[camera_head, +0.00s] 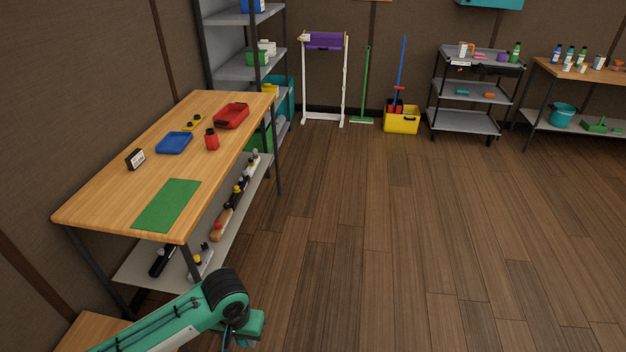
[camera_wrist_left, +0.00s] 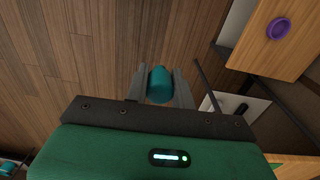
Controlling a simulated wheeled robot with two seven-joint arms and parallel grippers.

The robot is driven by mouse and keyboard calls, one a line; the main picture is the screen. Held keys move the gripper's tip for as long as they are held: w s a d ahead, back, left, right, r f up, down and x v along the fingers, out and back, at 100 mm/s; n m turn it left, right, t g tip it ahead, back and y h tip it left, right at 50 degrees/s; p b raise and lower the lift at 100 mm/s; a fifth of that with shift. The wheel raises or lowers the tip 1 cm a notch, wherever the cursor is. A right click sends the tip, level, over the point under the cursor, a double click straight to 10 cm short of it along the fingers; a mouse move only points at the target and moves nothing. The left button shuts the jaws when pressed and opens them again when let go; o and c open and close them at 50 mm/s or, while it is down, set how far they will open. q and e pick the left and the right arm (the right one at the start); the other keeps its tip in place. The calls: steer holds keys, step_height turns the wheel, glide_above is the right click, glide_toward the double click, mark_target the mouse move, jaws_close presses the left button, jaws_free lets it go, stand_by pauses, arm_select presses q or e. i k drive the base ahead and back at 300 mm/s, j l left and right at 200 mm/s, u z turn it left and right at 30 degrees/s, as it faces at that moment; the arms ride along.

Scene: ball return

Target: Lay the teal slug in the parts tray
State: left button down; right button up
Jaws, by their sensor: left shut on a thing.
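My left gripper (camera_wrist_left: 159,76) is shut on the teal slug (camera_wrist_left: 160,86), a short teal cylinder held between the two grey fingers, with floor behind it in the left wrist view. In the head view the left gripper (camera_head: 240,334) is at the bottom, in front of the workbench's near end; the slug cannot be made out there. On the workbench (camera_head: 110,200) lie a shallow blue tray (camera_head: 174,143) and a red tray (camera_head: 231,116) farther back. I cannot tell which is the parts tray. My right gripper is not in view.
A green mat (camera_head: 167,205), a red container (camera_head: 212,140) and a small black-and-white box (camera_head: 135,159) are on the workbench. Its lower shelf (camera_head: 140,268) holds bottles and tools. A wooden surface with a purple round thing (camera_wrist_left: 279,28) shows in the wrist view. Floor to the right is clear.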

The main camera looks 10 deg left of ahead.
mark_target(175, 143)
steer(key=i+u, duration=0.15)
steer(key=i, duration=1.25)
steer(key=i+u, duration=0.2)
steer(key=i, duration=0.3)
steer(key=i+l+u, duration=0.15)
steer(key=i, duration=0.3)
steer(key=i+l+u, duration=0.2)
steer(key=i, duration=0.25)
